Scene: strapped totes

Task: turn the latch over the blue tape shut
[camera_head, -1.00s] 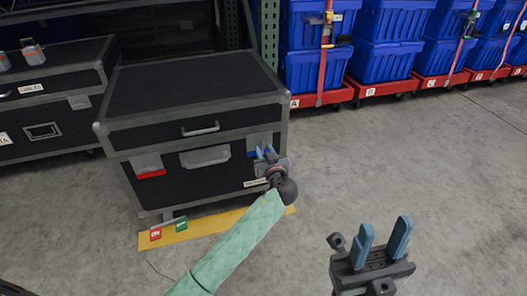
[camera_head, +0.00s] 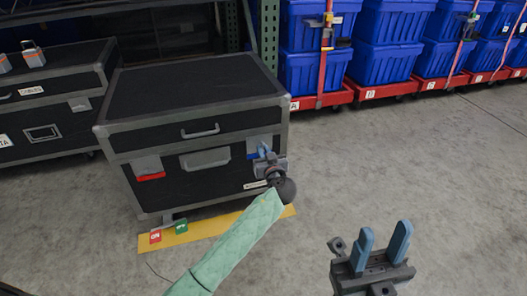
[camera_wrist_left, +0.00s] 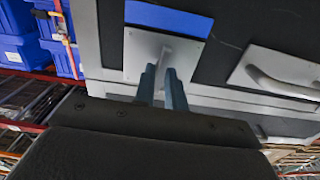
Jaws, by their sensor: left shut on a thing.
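The black case (camera_head: 190,160) with grey edges stands on the floor, lid down. Its right latch plate (camera_head: 262,141) sits over a strip of blue tape (camera_head: 252,155). My left gripper (camera_head: 264,152) is at this plate and hides much of it. In the left wrist view, the blue tape (camera_wrist_left: 168,18) lies along the edge of the silver latch plate (camera_wrist_left: 140,50). My left gripper (camera_wrist_left: 163,75) is shut on the raised latch tab (camera_wrist_left: 168,52). The left latch plate (camera_head: 147,164) is over red tape (camera_head: 151,177). My right gripper (camera_head: 384,245) is open and empty above the floor.
A yellow floor strip (camera_head: 215,224) with a red card (camera_head: 155,237) and a green card (camera_head: 181,227) lies before the case. Another black case (camera_head: 50,115) stands at left. Blue totes (camera_head: 385,60) on red dollies stand behind. The floor at right is clear.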

